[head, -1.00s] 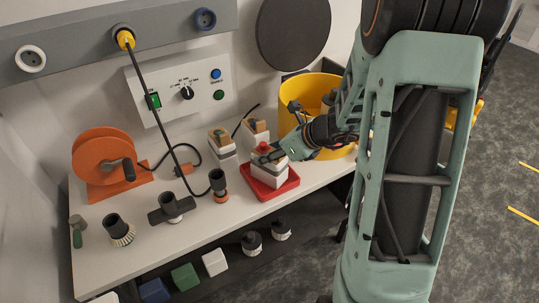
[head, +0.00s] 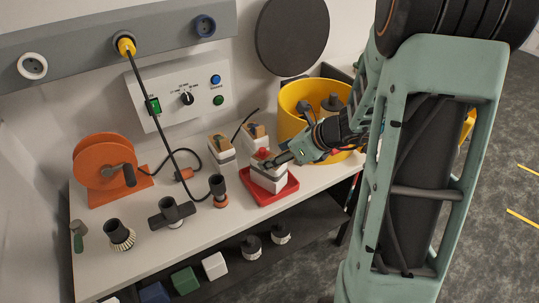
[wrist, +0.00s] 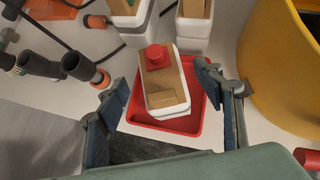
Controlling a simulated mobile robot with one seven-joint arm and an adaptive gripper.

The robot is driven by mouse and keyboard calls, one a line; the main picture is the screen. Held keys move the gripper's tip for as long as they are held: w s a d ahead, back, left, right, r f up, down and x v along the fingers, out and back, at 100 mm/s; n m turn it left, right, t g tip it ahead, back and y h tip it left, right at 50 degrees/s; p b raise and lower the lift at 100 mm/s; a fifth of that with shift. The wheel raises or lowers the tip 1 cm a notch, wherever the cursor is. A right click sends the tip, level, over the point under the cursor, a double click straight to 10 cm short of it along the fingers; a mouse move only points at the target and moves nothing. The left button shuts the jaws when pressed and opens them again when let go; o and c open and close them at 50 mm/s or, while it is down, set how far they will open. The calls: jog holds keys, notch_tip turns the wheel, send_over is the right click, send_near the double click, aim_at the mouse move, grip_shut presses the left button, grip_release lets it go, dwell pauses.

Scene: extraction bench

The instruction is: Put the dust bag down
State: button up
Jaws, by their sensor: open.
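The dust bag (head: 268,179) is a white block with a tan top plate and a red cap, and it stands upright on a red tray (head: 291,188). In the wrist view the bag (wrist: 163,85) sits inside the rim of the tray (wrist: 199,115). My gripper (head: 287,159) is open at the bag's right in the head view. In the wrist view its fingers (wrist: 165,108) are spread wide on both sides of the bag, with gaps, and nothing is held. The gripper partly hides the bag's top in the head view.
Two similar white and tan units (head: 221,146) stand behind the tray. A yellow bucket (head: 291,112) is close on the right. Black tube fittings (head: 171,211) and an orange reel (head: 103,171) stand on the left. The bench's front strip (head: 200,238) is clear.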

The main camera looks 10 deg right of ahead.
jog(key=p+v, duration=0.1)
jog(key=v, duration=0.7)
jog(key=shift+p, duration=0.3)
jog(key=shift+s+r, duration=0.1)
